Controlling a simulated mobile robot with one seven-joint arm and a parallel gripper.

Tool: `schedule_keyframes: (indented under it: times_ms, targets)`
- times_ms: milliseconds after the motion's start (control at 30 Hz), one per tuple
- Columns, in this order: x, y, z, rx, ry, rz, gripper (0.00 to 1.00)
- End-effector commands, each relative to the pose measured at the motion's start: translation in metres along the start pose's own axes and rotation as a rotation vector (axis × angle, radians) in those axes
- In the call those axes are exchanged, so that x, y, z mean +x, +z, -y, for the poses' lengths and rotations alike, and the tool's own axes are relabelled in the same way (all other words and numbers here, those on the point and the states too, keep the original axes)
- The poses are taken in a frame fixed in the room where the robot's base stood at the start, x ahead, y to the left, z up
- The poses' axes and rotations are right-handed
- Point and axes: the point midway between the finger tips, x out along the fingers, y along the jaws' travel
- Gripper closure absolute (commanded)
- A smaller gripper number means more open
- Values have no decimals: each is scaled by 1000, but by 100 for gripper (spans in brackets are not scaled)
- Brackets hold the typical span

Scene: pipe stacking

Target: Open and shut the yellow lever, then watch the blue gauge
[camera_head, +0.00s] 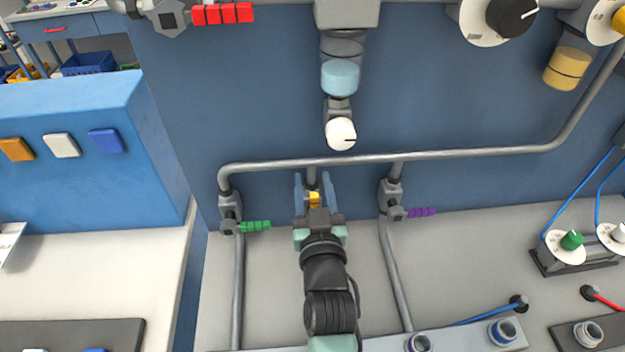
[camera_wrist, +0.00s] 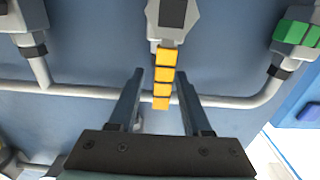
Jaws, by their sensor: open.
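The yellow lever (camera_head: 314,199) sits on the middle pipe branch, largely hidden behind my gripper in the head view. In the wrist view the segmented yellow-orange lever (camera_wrist: 163,75) extends from a grey valve body (camera_wrist: 173,22) into the space between my fingers. My gripper (camera_head: 314,182) is open, with one finger on each side of the lever. In the wrist view my gripper (camera_wrist: 160,76) shows a gap between each fingertip and the lever. A light-blue cylinder (camera_head: 340,78), apparently the blue gauge, hangs on the wall above, with a white dial (camera_head: 341,134) below it.
A grey horizontal pipe (camera_head: 450,155) crosses the wall just above my gripper. A green lever (camera_head: 255,226) is to the left and a purple lever (camera_head: 422,212) to the right. A red lever (camera_head: 222,13) and a yellow cylinder (camera_head: 567,68) are higher up.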

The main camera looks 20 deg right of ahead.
Motion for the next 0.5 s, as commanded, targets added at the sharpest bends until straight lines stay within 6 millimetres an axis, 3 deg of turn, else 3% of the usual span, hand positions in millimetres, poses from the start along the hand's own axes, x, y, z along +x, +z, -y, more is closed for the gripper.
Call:
schedule_keyframes:
  times_ms: [333, 500]
  targets:
    - [4, 0, 0, 0, 0, 0, 53]
    - [4, 0, 0, 0, 0, 1, 84]
